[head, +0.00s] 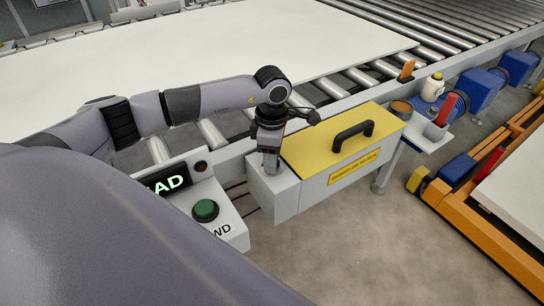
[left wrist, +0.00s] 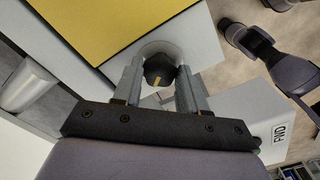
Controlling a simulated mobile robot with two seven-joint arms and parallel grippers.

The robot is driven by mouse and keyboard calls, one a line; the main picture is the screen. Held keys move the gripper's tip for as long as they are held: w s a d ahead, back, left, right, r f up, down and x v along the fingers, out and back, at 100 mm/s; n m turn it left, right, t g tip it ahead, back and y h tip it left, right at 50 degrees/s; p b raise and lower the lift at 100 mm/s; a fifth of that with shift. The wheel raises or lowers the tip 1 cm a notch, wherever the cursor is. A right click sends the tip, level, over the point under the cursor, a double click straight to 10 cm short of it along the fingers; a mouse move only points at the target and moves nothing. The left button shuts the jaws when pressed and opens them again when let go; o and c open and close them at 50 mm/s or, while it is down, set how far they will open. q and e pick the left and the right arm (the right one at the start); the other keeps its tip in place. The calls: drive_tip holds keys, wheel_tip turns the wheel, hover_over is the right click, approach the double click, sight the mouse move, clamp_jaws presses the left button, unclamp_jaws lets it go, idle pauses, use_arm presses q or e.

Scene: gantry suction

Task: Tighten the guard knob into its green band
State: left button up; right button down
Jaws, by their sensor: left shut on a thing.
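The yellow-topped guard (head: 322,146) with a black handle sits beside the roller conveyor in the head view. Its light grey end block (head: 272,191) is under my left gripper (head: 270,163), which points down onto it. In the left wrist view the dark round guard knob (left wrist: 159,70), with a yellow pointer line, is between the two fingers of my left gripper (left wrist: 160,78). The gripper is shut on the knob. A pale round rim shows behind the knob. No green band is visible around it. The knob is hidden in the head view. My right gripper is not seen.
A control box with a green button (head: 205,210) and a lit display (head: 170,184) stands left of the guard. A large white panel (head: 250,45) lies on the rollers behind. A small shelf with a cup and bottle (head: 433,88) is at right.

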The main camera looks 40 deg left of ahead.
use_arm(q)
drive_tip(key=o, duration=1.1)
drive_tip(key=shift+c, duration=0.2)
drive_tip(key=shift+r, duration=3.6)
drive_tip(key=shift+s, duration=0.1)
